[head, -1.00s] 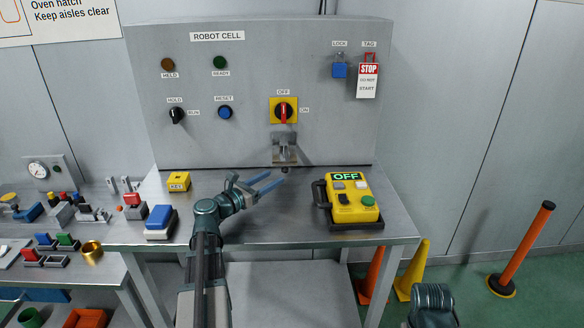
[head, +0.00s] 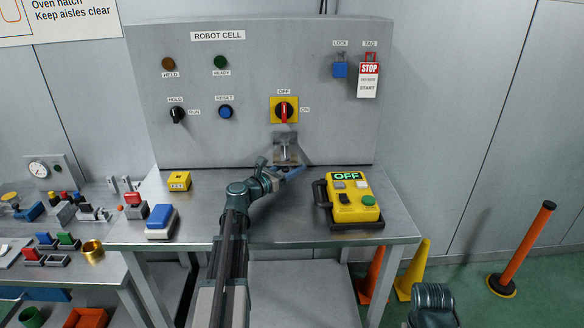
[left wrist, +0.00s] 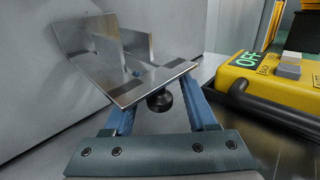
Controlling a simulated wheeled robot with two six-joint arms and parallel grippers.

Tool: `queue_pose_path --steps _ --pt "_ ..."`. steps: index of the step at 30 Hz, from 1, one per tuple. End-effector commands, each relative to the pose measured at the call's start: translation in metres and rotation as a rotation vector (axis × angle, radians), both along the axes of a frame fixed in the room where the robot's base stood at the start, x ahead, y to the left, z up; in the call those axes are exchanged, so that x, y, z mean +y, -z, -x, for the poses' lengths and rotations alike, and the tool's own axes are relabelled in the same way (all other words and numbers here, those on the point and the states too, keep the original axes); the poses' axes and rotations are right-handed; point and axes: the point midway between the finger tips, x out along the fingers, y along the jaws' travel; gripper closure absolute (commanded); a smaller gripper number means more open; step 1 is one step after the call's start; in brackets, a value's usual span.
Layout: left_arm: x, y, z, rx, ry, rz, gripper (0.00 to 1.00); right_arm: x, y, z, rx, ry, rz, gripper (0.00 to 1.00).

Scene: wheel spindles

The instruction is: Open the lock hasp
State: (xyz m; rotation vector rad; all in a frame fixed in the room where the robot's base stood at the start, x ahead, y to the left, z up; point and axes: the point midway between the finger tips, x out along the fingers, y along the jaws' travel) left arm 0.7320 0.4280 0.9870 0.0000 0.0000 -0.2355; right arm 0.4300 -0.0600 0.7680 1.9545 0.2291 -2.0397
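The lock hasp (head: 286,151) is a grey metal plate on the panel below the red switch handle (head: 284,111), which points up at OFF. In the left wrist view, the hasp plate (left wrist: 128,78) slopes out from the panel, with an upright tab through it. A round black knob (left wrist: 160,101) hangs under its front edge. My left gripper (head: 288,170) is at the hasp's lower edge, its blue fingers open on either side of the knob. A gap shows beside the knob, so the fingers do not appear closed on it.
A yellow pendant (head: 352,199) reading OFF stands on the bench right of my left gripper. A yellow KEY block (head: 179,181) and a blue-topped box (head: 160,220) are at the left. A blue padlock (head: 340,70) and a STOP tag (head: 369,80) hang on the panel.

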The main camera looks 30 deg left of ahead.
Motion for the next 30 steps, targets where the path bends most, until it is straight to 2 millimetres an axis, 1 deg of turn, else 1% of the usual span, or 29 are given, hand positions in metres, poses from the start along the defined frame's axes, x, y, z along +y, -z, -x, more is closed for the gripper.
queue_pose_path --steps 1,5,6,8,9,30 --pt "0.0001 0.0 0.0002 0.0 0.0 0.0 0.52 0.0 0.0 0.0 0.0 0.0 0.0 0.5" --pt "0.0001 0.0 0.0002 0.0 0.0 0.0 0.75 0.0 0.0 0.0 0.0 0.0 0.0 0.5" --pt "0.0003 0.0 0.0002 0.0 0.0 0.0 0.82 0.0 0.0 0.0 0.0 0.0 0.0 0.5" --pt "0.0003 0.0 0.0002 0.0 0.0 0.0 0.93 0.0 0.0 0.0 0.0 0.0 0.0 0.5" --pt "0.0003 0.0 0.0002 0.0 0.0 0.0 1.0 0.0 0.0 0.0 0.0 0.0 0.0 0.5" --pt "0.0007 0.0 0.0002 0.0 -0.001 0.0 1.0 0.0 0.0 0.0 0.0 0.0 0.0 0.5"
